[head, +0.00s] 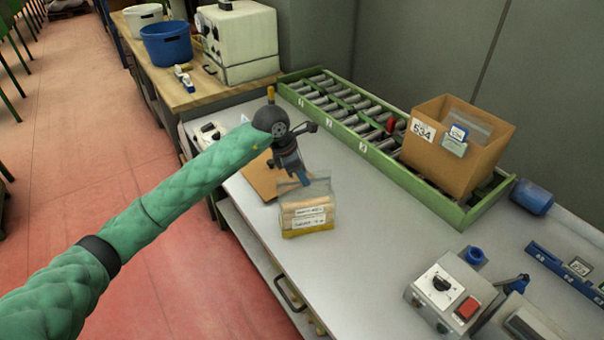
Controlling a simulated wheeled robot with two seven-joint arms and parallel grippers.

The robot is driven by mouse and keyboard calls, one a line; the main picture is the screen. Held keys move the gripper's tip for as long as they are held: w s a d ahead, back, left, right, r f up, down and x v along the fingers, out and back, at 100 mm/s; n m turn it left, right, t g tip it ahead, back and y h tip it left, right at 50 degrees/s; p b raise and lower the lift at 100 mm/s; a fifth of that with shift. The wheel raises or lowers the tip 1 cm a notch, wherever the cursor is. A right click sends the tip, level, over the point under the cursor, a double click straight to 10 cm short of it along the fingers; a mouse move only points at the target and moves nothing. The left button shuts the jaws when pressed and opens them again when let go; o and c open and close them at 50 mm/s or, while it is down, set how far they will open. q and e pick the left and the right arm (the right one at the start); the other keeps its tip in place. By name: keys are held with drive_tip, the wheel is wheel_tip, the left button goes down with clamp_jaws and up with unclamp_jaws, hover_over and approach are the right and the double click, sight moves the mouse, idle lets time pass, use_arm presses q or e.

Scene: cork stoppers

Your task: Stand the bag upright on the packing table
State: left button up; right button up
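The bag (307,214) is clear, with a printed label, tan contents and a yellow band at its base. It is upright or nearly so at the packing table (352,270), near the left edge. I cannot tell whether its base touches the tabletop. My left gripper (304,180) comes down from above, with its blue fingertips at the bag's clear top edge. The fingers look closed on that edge, though one hides the other. My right gripper is not in view.
A brown cardboard sheet (262,180) lies behind the bag. A green-framed roller conveyor (345,135) along the back carries an open carton (440,155). A control box (440,288) with a red button stands at front right. The tabletop right of the bag is clear.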

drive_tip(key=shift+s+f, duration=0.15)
use_arm(q)
drive_tip(key=shift+r, duration=0.2)
drive_tip(key=p+v, duration=0.1)
drive_tip(key=v, duration=0.2)
drive_tip(key=shift+a+r, duration=0.1)
drive_tip(key=p+v, duration=0.1)
drive_tip(key=v, duration=0.7)
drive_tip(key=shift+r, duration=0.25)
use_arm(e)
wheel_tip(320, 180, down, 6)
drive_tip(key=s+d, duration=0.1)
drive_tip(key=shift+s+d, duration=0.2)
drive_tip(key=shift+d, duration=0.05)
use_arm(q)
drive_tip(key=shift+s+a, duration=0.1)
drive_tip(key=shift+a, duration=0.05)
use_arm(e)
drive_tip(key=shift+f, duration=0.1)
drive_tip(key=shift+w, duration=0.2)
